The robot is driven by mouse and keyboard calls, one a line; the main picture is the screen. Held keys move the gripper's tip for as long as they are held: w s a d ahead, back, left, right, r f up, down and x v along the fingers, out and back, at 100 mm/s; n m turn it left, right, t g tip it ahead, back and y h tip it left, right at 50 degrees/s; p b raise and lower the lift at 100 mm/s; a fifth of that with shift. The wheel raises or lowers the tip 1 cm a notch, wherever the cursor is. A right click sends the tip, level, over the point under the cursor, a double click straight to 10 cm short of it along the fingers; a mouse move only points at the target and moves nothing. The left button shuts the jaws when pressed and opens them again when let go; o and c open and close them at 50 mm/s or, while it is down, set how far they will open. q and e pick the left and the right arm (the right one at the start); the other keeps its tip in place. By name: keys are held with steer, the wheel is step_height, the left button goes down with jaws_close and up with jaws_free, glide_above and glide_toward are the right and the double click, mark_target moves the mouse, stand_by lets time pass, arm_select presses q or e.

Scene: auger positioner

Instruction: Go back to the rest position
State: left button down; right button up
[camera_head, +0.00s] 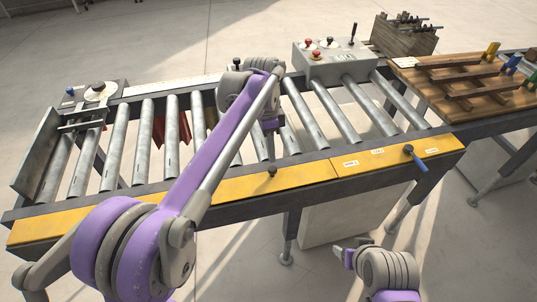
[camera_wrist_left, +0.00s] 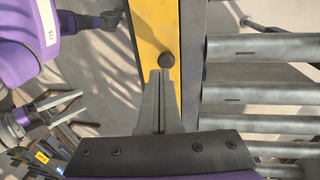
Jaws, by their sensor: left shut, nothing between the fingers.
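My left arm reaches from the lower left across the roller conveyor in the head view.
The rollers (camera_head: 145,135) lie behind the yellow rail. A blue-handled lever (camera_head: 416,159) sticks out at the right of the rail. A grey control box (camera_head: 335,62) stands behind, with a wooden board (camera_head: 470,115) to its right.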

arm_select(q)
step_height(320, 180, up, 10)
steer(key=w+a, duration=0.2)
steer(key=w, duration=0.1)
steer(key=s+a+f+n+t, duration=0.2)
steer(key=s+a+f+n, duration=0.2)
steer(key=s, duration=0.4)
steer(key=s+a+f+n+t, duration=0.3)
steer(key=s+a+f+n, duration=0.1)
steer(key=s+f, duration=0.3)
steer(key=s+a+f+n+t+y, duration=0.1)
steer(key=s+a+f+n+t, duration=0.1)
steer(key=s+a+f+n, duration=0.3)
steer(key=s+f+n, duration=0.1)
steer(key=s, duration=0.3)
steer(key=shift+f+t, duration=0.15)
steer(key=shift+t, duration=0.25)
